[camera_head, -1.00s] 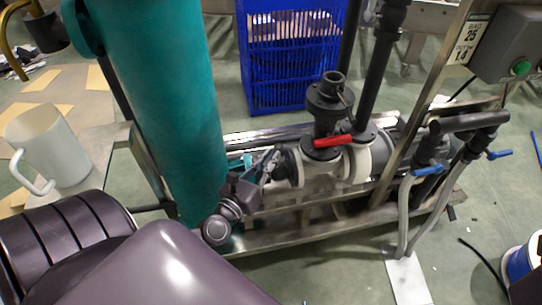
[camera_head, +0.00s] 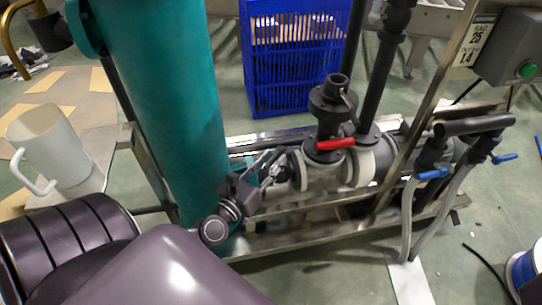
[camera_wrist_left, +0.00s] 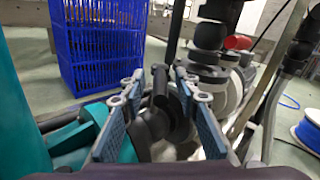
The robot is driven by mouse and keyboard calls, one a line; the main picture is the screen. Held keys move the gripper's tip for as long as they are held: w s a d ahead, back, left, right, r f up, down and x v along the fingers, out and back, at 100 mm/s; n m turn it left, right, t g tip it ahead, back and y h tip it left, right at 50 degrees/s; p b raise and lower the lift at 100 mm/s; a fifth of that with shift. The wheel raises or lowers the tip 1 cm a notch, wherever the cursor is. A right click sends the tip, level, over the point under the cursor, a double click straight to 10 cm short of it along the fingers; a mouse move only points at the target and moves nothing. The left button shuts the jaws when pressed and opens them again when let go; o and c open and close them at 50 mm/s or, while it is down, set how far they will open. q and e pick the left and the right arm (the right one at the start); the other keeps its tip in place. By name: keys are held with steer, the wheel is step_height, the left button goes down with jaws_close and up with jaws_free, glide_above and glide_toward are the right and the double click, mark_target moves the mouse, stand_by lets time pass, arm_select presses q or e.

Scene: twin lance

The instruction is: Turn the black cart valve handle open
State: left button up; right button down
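The black cart valve handle (camera_wrist_left: 160,88) shows in the left wrist view as a short dark lever standing up from a dark round valve body. My left gripper (camera_wrist_left: 159,94) is open, with one blue-grey finger on each side of the lever. I see gaps between the lever and both fingers. In the head view my left gripper (camera_head: 270,163) reaches to the left end of the cart's piping, beside the teal cylinder. There the gripper largely hides the black handle. My right gripper is not in view.
The teal cylinder (camera_head: 160,100) stands close left of my left gripper. A red valve handle (camera_head: 336,143) and black pipes (camera_head: 382,65) stand to the right. Blue handles (camera_head: 432,173) sit farther right. A blue crate (camera_head: 292,75) is behind; a white mug (camera_head: 48,145) is left.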

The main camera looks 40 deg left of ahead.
arm_select(q)
steer(key=shift+s, duration=0.1)
steer(key=s, duration=1.1)
steer(key=shift+s+d, duration=0.4)
steer(key=shift+d, duration=0.05)
